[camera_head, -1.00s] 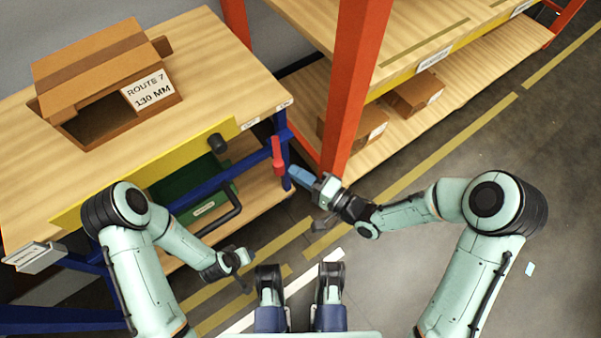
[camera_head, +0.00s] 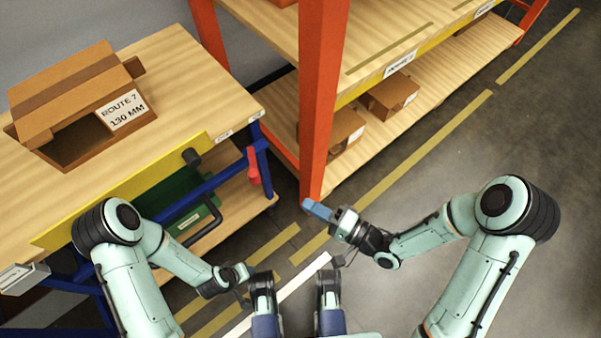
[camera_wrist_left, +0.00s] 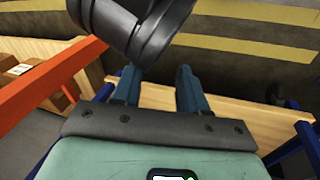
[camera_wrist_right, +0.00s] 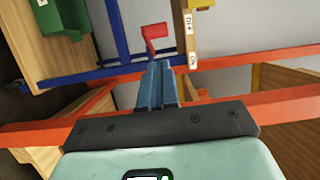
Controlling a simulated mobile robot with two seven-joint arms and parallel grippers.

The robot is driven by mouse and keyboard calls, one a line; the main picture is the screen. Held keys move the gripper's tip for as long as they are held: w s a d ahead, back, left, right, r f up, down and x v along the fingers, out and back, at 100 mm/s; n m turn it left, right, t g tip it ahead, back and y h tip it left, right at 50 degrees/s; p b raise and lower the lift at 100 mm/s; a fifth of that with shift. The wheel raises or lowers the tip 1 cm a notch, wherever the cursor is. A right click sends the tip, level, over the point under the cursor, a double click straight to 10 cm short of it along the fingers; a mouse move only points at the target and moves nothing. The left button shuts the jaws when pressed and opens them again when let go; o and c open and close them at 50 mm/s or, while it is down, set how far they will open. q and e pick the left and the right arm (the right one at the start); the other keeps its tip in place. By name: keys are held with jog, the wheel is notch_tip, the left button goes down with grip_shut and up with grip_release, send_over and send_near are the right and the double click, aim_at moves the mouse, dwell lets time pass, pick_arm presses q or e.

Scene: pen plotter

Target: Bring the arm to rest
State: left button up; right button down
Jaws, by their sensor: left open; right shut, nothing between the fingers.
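My right gripper (camera_head: 317,209) is shut and empty, its blue fingers pressed together. It hangs in front of the orange rack post in the head view, right of the red handle (camera_head: 253,166) and apart from it. The right wrist view shows its closed fingers (camera_wrist_right: 158,84), with the red handle (camera_wrist_right: 155,38) beyond their tips. My left arm is folded low beside the bench. In the left wrist view my left gripper (camera_wrist_left: 158,88) is open, with nothing between its fingers. In the head view its fingers are hard to make out.
A wooden bench (camera_head: 190,75) with a yellow front holds a cardboard box (camera_head: 75,85) labelled "ROUTE 7 130 MM". An orange rack post (camera_head: 318,100) stands beside shelves with cardboard boxes (camera_head: 390,95). A green bin (camera_head: 180,212) sits under the bench. The floor at right is clear.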

jog(key=d+f+g+h, duration=0.1)
jog(key=d+f+h, duration=0.25)
jog(key=f, duration=0.55)
jog(key=d+f+g+h, duration=0.25)
jog(key=f+h, duration=0.25)
jog(key=f, duration=0.3)
jog(key=s+d+f+n+g+h, duration=0.3)
jog(key=s+d+f+g+h, duration=0.15)
jog(key=s+f, duration=0.65)
pick_arm(q)
jog(key=s+d+r+g+p, duration=0.1)
jog(key=s+r+p, duration=0.3)
jog(key=r+p, duration=0.5)
jog(key=s+d+r+g+h+p, duration=0.1)
jog(key=s+d+r+g+p, duration=0.1)
jog(key=r+p, duration=0.8)
jog(key=shift+s+d+m, duration=0.4)
jog(key=shift+s+d, duration=0.1)
jog(key=shift+s, duration=0.35)
pick_arm(e)
jog(key=s+a+r+g+y, duration=0.1)
jog(key=s+a+r+g, duration=0.1)
jog(key=r, duration=0.8)
jog(key=s+a+r+g+y, duration=0.1)
jog(key=s+r, duration=0.4)
jog(key=r, duration=0.5)
jog(key=shift+a+g, duration=0.4)
jog(key=shift+a, duration=0.05)
